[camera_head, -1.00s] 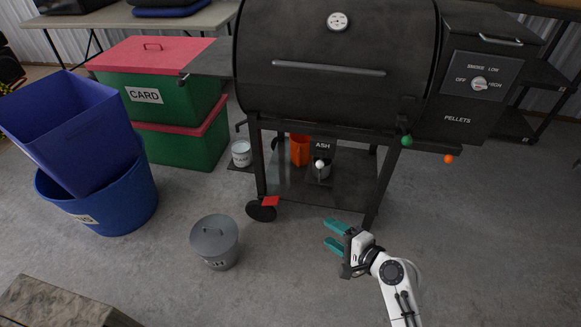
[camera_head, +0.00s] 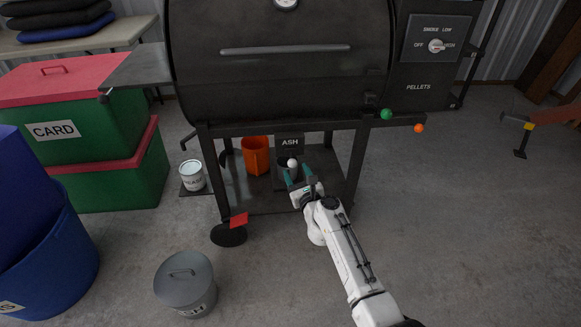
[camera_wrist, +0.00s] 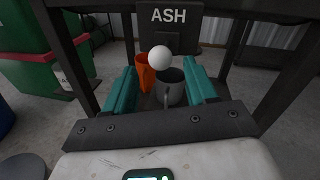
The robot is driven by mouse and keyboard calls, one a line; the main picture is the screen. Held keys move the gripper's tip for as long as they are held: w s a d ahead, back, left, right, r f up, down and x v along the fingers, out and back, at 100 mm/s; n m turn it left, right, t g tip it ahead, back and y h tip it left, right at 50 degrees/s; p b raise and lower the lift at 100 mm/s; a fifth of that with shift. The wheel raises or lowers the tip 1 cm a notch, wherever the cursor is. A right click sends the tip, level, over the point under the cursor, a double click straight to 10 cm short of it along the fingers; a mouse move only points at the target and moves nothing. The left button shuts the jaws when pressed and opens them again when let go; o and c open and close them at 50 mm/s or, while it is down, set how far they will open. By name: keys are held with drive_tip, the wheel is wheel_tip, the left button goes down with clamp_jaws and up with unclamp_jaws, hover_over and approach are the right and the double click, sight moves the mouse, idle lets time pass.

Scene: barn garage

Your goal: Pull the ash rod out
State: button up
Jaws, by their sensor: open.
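The ash rod's white ball knob (camera_head: 292,163) shows below the black plate marked ASH (camera_head: 290,142), under the smoker. In the wrist view the white knob (camera_wrist: 161,58) sits in front of the ASH plate (camera_wrist: 170,20), between and beyond my fingertips. The rod's shaft is hidden behind the knob. My gripper (camera_head: 298,178) is open, its teal fingers pointing at the knob. In the wrist view my gripper (camera_wrist: 162,85) has nothing between its fingers that I can see it touching. A grey cup (camera_wrist: 170,88) stands below and behind the knob.
An orange container (camera_head: 255,156) stands left of the ASH plate on the lower shelf. The smoker's legs (camera_head: 356,160) flank the opening. A white bucket (camera_head: 192,175) and a lidded grey bin (camera_head: 185,283) stand to the left.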

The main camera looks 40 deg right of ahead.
sight(292, 164)
drive_tip(key=shift+b+x, duration=0.9)
drive_tip(key=shift+x, duration=1.65)
clamp_jaws()
